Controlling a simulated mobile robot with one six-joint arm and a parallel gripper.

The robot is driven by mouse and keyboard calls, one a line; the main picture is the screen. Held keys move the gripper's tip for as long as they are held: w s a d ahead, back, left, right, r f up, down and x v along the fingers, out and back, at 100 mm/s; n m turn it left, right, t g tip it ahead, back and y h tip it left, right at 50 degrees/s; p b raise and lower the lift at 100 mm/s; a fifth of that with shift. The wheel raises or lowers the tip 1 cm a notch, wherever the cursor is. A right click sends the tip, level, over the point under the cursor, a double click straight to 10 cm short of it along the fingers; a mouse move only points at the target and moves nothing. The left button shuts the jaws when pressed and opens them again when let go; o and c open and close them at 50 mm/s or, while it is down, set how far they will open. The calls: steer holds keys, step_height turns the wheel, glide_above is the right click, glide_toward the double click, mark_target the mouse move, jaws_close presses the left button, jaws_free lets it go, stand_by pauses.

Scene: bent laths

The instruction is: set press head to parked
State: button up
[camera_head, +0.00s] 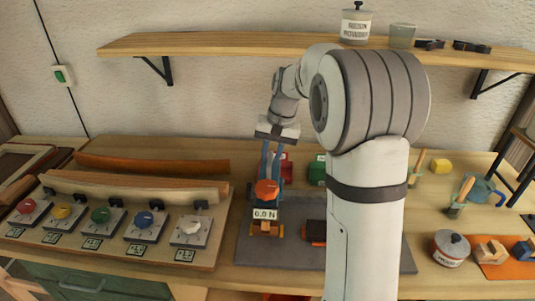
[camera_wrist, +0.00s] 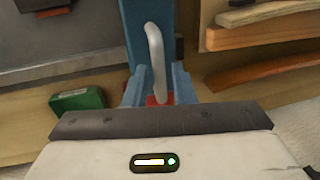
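The press (camera_head: 267,190) stands on the grey mat in the head view, with a round orange-red part at its front and a "0.0 N" display (camera_head: 265,214) below. In the wrist view its blue column (camera_wrist: 137,18) shows with a bent grey handle (camera_wrist: 156,60). My gripper (camera_head: 272,150) points down above the press. Whether the handle's height lies within the fingers is unclear. Much of the press head is hidden.
Left of the press is a board with several coloured knobs (camera_head: 101,216) and bent laths (camera_head: 140,187). A green box (camera_head: 317,169) stands behind the mat (camera_head: 285,250). A shelf (camera_head: 220,44) runs along the wall. My arm hides the middle right.

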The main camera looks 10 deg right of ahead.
jaws_close()
